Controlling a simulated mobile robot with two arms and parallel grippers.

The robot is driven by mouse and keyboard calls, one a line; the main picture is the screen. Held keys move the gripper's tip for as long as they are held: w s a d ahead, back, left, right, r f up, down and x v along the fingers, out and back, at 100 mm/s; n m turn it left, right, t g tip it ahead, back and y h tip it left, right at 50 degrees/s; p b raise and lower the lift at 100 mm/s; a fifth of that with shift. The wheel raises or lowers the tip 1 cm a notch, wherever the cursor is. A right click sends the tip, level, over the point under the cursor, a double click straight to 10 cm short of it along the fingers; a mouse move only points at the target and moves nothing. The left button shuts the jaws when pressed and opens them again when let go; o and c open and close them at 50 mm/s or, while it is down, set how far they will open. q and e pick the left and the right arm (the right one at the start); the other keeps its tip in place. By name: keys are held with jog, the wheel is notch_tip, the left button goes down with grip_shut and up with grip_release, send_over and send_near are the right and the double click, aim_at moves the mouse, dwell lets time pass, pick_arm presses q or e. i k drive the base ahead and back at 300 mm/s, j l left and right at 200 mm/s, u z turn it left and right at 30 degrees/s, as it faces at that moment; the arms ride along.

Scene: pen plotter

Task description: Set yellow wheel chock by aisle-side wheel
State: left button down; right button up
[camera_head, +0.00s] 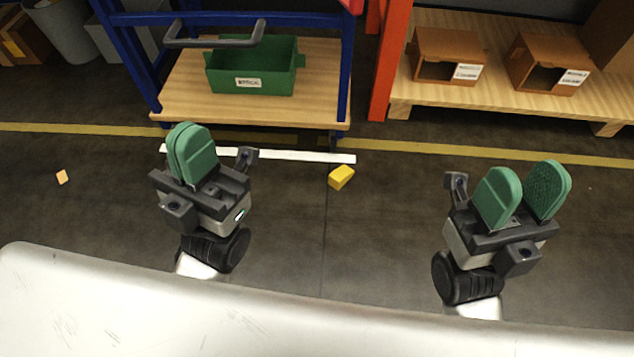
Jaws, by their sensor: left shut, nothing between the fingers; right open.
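The yellow wheel chock (341,177) lies on the dark floor, just in front of the right end of a white floor strip (300,155). Behind it stands a cart with a blue frame (345,70) and a wooden deck (185,100). A dark wheel (334,139) shows partly under the deck's front right corner; the other wheels are hidden or unclear. My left gripper (192,153) is shut and empty, left of the chock, in front of the cart. My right gripper (522,194) is open and empty, well to the right of the chock. Neither touches it.
A green bin (252,80) sits on the cart deck. An orange post (388,60) and a wooden shelf with brown boxes (448,55) stand at the right. A yellow line (480,150) crosses the floor. A small orange piece (62,177) lies at left. The floor between my grippers is otherwise clear.

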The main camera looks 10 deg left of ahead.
aim_at(339, 176)
jog(key=u, duration=0.45)
jog(key=l+u, duration=0.1)
jog(key=u, duration=0.4)
jog(key=i+l+u, duration=0.1)
jog(key=u, duration=0.85)
jog(key=l+u, duration=0.1)
jog(key=u, duration=0.35)
jog(key=k+l, duration=0.1)
jog(key=l, duration=0.4)
jog(key=k+l, duration=0.1)
jog(key=l, duration=0.35)
jog(key=k+l+u, duration=0.1)
jog(key=l, duration=0.4)
jog(key=k+l, duration=0.1)
jog(key=l, duration=0.4)
jog(key=k+l, duration=0.1)
jog(key=l, duration=0.35)
jog(key=k+l+u, duration=0.1)
jog(key=l, duration=0.4)
jog(key=k+l, duration=0.15)
jog(key=l, duration=0.3)
jog(key=k+l, duration=0.1)
jog(key=l, duration=0.4)
